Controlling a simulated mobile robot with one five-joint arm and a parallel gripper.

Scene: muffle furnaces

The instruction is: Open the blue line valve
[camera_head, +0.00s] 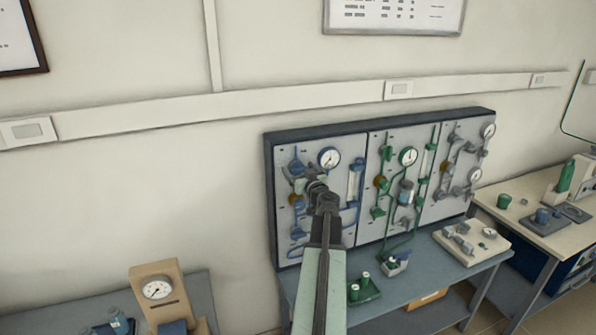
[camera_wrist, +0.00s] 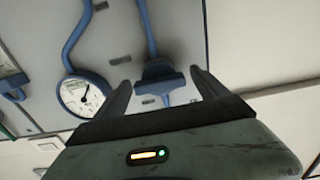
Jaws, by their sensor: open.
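The blue line valve (camera_wrist: 160,77) has a blue bar-like handle and sits on a grey panel with blue pipe running from it. In the wrist view it lies between the two fingers of my gripper (camera_wrist: 163,88), which is open, with a gap showing on each side of the handle. In the head view the valve (camera_head: 297,167) is at the upper left of the board, and my gripper (camera_head: 300,179) is in front of it, partly hiding it. How far the fingertips are from the panel is hard to tell.
A blue-rimmed gauge (camera_head: 329,157) is right of the valve. A green-pipe panel (camera_head: 397,220) and a grey-pipe panel (camera_head: 452,195) adjoin. The bench (camera_head: 430,268) below holds a green tray (camera_head: 363,290) and fittings. A gauge stand (camera_head: 159,290) is at lower left.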

